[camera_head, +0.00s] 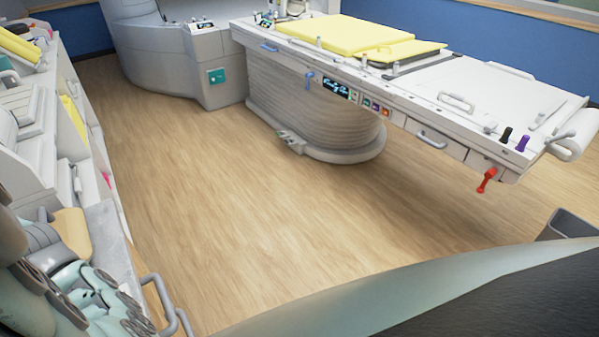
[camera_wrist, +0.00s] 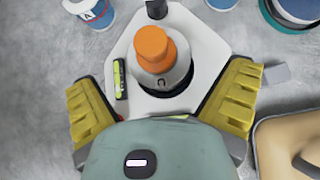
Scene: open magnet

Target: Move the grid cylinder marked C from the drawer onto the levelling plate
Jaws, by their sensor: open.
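The grid cylinder marked C (camera_wrist: 162,80), pale with an orange top (camera_wrist: 153,47), stands on the white levelling plate (camera_wrist: 205,45) in the wrist view. A yellow-green level vial (camera_wrist: 120,78) is on the plate, left of the cylinder. My gripper (camera_wrist: 160,98) is open, with one yellow finger on each side of the plate and cylinder. Gaps show between the fingers and the cylinder. My gripper's teal body hides the near part of the plate. I cannot make out the cylinder, the plate or the drawer in the head view.
A blue-and-white cylinder marked A (camera_wrist: 92,10) stands at upper left in the wrist view. A blue round container (camera_wrist: 295,12) is at upper right, and a tan tray (camera_wrist: 270,125) at lower right. A long white table (camera_head: 480,95) stands across open wooden floor (camera_head: 230,200).

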